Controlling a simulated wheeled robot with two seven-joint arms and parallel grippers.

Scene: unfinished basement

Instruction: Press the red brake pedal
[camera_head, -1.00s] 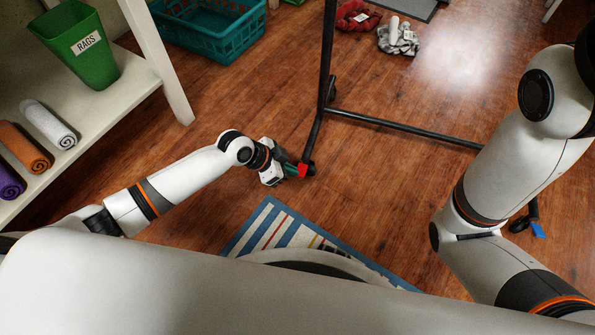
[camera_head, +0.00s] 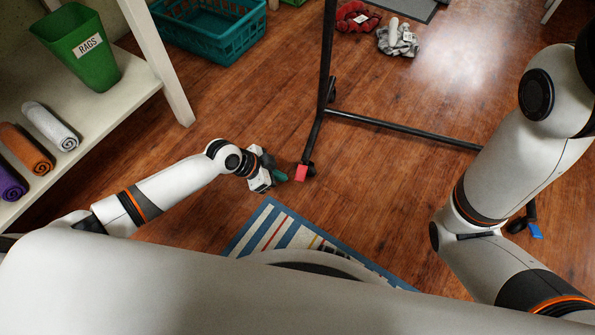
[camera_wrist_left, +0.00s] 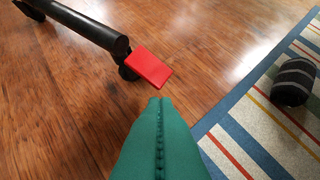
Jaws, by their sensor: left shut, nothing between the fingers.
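The red brake pedal (camera_head: 301,173) sits at the near end of a black metal frame's foot, close to the floor. It also shows in the left wrist view (camera_wrist_left: 149,67), fully uncovered, just beyond my fingertips. My left gripper (camera_head: 284,177) has teal fingers and is to the left of the pedal, with a small gap in the head view. In the left wrist view the fingers (camera_wrist_left: 160,102) are shut together with nothing between them, and their tips point toward the pedal. My right arm shows at the right, but its gripper is out of view.
The black frame (camera_head: 400,129) has an upright post and a bar along the floor. A blue pedal (camera_head: 535,231) is at its right foot. A striped rug (camera_head: 262,232) lies near my base. A white shelf (camera_head: 130,90) stands at the left. Bare wood floor surrounds the pedal.

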